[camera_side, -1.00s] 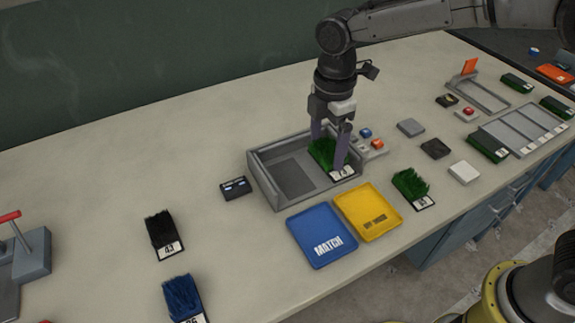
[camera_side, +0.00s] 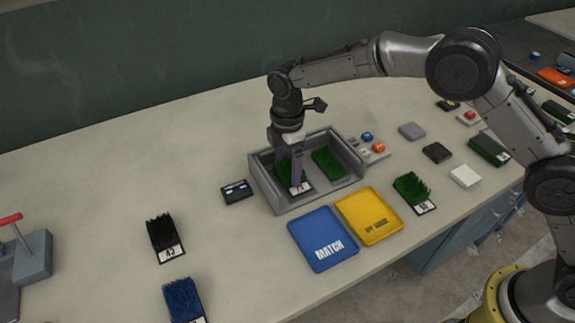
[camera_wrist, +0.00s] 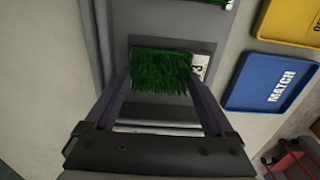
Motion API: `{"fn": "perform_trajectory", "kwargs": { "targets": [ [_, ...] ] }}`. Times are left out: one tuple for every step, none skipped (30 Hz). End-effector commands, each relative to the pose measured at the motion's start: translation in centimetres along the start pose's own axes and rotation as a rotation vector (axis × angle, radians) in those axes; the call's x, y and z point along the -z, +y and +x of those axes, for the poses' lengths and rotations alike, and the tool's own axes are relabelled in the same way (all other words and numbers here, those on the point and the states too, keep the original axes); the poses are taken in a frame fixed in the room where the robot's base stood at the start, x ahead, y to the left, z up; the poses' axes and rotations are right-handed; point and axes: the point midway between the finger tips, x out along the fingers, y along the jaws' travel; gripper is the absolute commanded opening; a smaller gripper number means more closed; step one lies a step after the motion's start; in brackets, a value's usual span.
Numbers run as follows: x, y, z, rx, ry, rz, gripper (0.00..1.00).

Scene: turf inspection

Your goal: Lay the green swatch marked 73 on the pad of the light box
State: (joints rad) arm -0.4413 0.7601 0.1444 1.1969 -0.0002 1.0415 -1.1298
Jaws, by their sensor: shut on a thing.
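My gripper (camera_side: 294,172) is shut on a green swatch (camera_side: 285,175), its fingers at two opposite sides. In the wrist view the held swatch (camera_wrist: 160,72) has a white label ending in 3; its full number is not readable. The swatch is inside the grey light box (camera_side: 265,186), over the dark pad at its left, whose edge (camera_wrist: 150,105) shows around the swatch. I cannot tell whether the swatch touches the pad. Another green swatch (camera_side: 329,163) lies in the right half of the box.
A blue MATCH tray (camera_side: 318,232) and a yellow tray (camera_side: 352,222) lie in front of the box. A small black device (camera_side: 236,191) is at its left. A third green swatch (camera_side: 411,187) lies right of the yellow tray. Black (camera_side: 160,231) and blue (camera_side: 181,299) swatches lie front left.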

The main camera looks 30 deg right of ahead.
Motion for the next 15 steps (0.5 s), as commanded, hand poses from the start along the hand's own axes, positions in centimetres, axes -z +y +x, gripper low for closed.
{"fn": "perform_trajectory", "kwargs": {
  "targets": [
    [0.01,0.01,0.4,-0.001,0.0,0.0,0.37],
    [0.01,0.03,0.49,-0.002,0.001,0.0,0.37],
    [0.02,0.03,0.52,-0.002,0.001,0.0,0.37],
    [0.02,0.04,0.49,-0.003,0.001,0.0,0.37],
    [0.02,0.03,0.48,-0.002,0.001,0.0,0.37],
    [0.01,0.03,0.48,-0.002,0.001,0.0,0.37],
    [0.01,0.03,0.48,-0.002,0.001,0.0,0.37],
    [0.01,0.02,0.48,-0.002,0.001,0.0,0.37],
    [0.01,0.02,0.52,-0.002,0.001,0.0,0.37],
    [0.0,0.01,0.59,-0.002,0.001,0.0,0.37],
    [0.0,0.0,0.68,-0.001,0.001,0.0,0.37],
    [0.0,0.0,0.8,-0.001,0.0,0.0,0.37],
    [0.0,0.0,0.82,-0.001,0.001,0.0,0.9],
    [0.0,0.01,0.79,-0.002,0.001,0.0,0.95],
    [0.0,0.01,0.79,-0.001,0.001,0.0,1.0]
  ]
}}
